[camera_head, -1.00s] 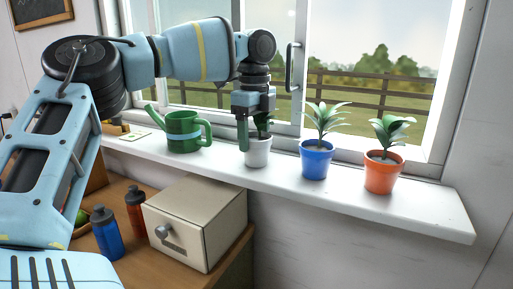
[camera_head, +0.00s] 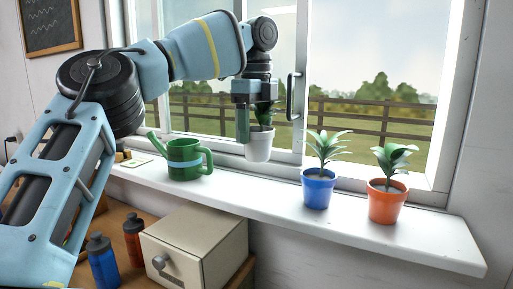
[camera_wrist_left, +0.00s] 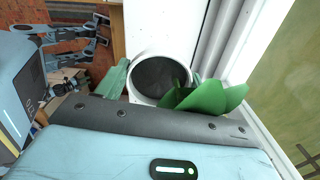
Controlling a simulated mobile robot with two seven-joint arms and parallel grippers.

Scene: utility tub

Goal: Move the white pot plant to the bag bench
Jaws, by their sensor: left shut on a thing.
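The white pot plant (camera_head: 258,147) is a white pot with dark soil and green leaves. My left gripper (camera_head: 257,128) is shut on it from above and holds it upright, raised above the windowsill (camera_head: 400,230). In the left wrist view the pot's round rim and soil (camera_wrist_left: 160,78) show close up, with a green leaf (camera_wrist_left: 212,98) to the right. The gripper hides part of the plant in the head view. I cannot make out a bag bench for certain.
A green watering can (camera_head: 185,160) stands left of the held pot. A blue pot plant (camera_head: 318,190) and an orange pot plant (camera_head: 386,205) stand to the right. Below are a cream box (camera_head: 195,245), a blue bottle (camera_head: 103,265) and a red-brown bottle (camera_head: 134,240). The window (camera_head: 350,60) is behind.

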